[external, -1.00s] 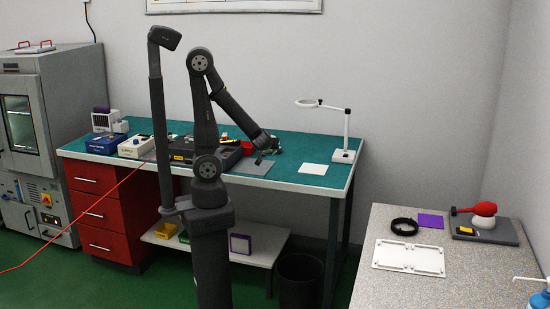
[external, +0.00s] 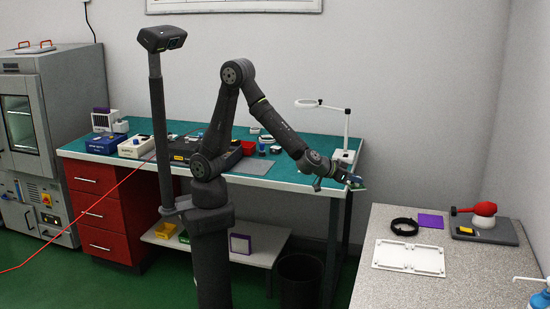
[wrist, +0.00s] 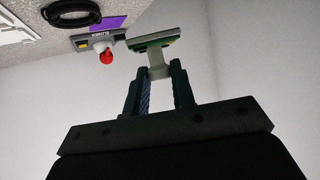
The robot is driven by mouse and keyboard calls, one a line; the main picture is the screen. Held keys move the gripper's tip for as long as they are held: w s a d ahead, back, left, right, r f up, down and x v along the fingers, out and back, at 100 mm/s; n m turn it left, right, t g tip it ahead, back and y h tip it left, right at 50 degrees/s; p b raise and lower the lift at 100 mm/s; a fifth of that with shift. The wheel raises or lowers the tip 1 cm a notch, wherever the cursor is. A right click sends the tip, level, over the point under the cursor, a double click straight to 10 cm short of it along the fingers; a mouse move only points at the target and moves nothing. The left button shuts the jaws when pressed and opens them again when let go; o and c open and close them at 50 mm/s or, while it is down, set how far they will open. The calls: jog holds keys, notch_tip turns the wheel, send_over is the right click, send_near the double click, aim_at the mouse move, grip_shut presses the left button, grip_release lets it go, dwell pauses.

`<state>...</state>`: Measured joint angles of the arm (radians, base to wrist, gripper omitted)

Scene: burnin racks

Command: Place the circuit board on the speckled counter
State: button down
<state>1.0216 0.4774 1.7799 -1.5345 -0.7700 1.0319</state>
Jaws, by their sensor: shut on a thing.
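My gripper (external: 345,178) is in the gap between the green-topped bench and the speckled counter (external: 465,265), above the floor. In the wrist view my gripper (wrist: 163,85) is shut on the circuit board (wrist: 150,42), a green-edged piece with a pale part between the fingertips. The circuit board also shows in the external view (external: 356,184), small and tilted at the gripper's end. The board is clear of the counter, to the left of its back left corner. The counter also shows at the top left of the wrist view (wrist: 70,38).
A white ring lamp (external: 346,135) stands on the bench.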

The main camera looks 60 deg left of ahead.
jog(key=s+d+m+g+h, duration=0.1)
jog(key=s+d+m+h, duration=0.1)
jog(key=s+d, duration=0.35)
jog(key=s+d+m+h, duration=0.1)
jog(key=s+d, duration=0.1)
jog(key=d, duration=0.6)
jog(key=s+d+m+g+h, duration=0.1)
jog(key=s+d+m+h, duration=0.1)
jog(key=s+d, duration=0.35)
jog(key=s+d+m+g+h, duration=0.3)
jog(key=s+d+m+h, duration=0.15)
jog(key=s+d, duration=1.2)
jog(key=shift+y, duration=0.35)
jog(key=w+f, duration=0.2)
jog(key=w, duration=0.1)
jog(key=w+d+f, duration=0.1)
jog(key=w+f, duration=0.2)
jog(key=w, duration=0.1)
jog(key=w+d+f, duration=0.1)
jog(key=w+f, duration=0.1)
jog(key=w, duration=0.1)
jog(key=shift+w+d+f, duration=0.15)
jog(key=shift+w+d, duration=0.05)
jog(key=shift+f, duration=2)
jog(key=shift+f, duration=0.15)
jog(key=c, duration=1.2)
grip_release()
